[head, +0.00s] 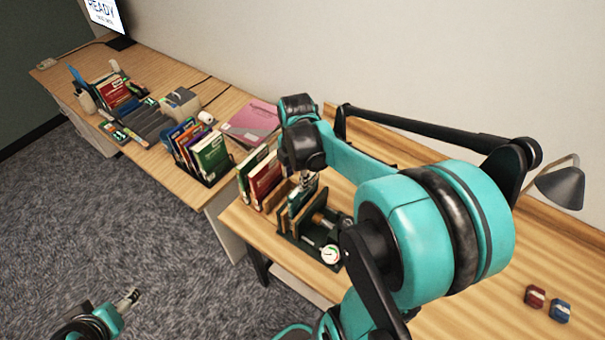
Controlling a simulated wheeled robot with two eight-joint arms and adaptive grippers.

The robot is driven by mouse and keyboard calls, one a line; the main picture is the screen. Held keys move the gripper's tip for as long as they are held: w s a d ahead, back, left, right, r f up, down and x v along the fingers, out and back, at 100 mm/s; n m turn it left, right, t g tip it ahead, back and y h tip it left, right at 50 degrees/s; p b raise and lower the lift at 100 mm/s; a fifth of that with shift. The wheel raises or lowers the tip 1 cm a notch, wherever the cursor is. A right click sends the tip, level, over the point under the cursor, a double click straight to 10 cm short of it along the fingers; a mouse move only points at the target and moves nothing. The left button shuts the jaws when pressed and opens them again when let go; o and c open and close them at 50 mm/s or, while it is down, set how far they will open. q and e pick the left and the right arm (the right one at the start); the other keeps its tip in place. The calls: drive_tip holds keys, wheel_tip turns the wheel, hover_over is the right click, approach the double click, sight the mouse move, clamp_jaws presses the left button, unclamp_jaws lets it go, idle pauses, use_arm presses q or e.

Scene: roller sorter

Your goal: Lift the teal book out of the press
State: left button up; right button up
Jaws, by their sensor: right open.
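The press (292,237) is a dark frame with wooden boards, standing on the front desk. The teal book (297,203) stands upright between its boards, with its upper part partly hidden by my gripper. My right gripper (308,181) is open, pointing down right at the top of the book. Whether its fingers are around or just above the book is too small to tell. My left gripper (128,298) hangs over the carpet at the lower left, away from the desk. Its jaws are too small to read.
Upright red and green books (263,178) stand close left of the press. A white dial (330,254) sits at its front. A desk lamp (561,185) and two small boxes, red (535,296) and blue (560,311), are on the right. More books (205,152) fill the far desk.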

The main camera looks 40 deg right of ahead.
sight(305, 191)
drive_tip(key=d+f+n, duration=0.1)
drive_tip(key=d+f+n+g, duration=0.1)
drive_tip(key=n, duration=0.1)
drive_tip(key=shift+d, duration=0.35)
wheel_tip(305, 191, down, 8)
drive_tip(key=b, duration=0.1)
drive_tip(key=shift+r+b, duration=0.2)
drive_tip(key=shift+b, duration=0.2)
clamp_jaws()
drive_tip(key=shift+s+r, duration=0.2)
drive_tip(key=shift+r, duration=0.1)
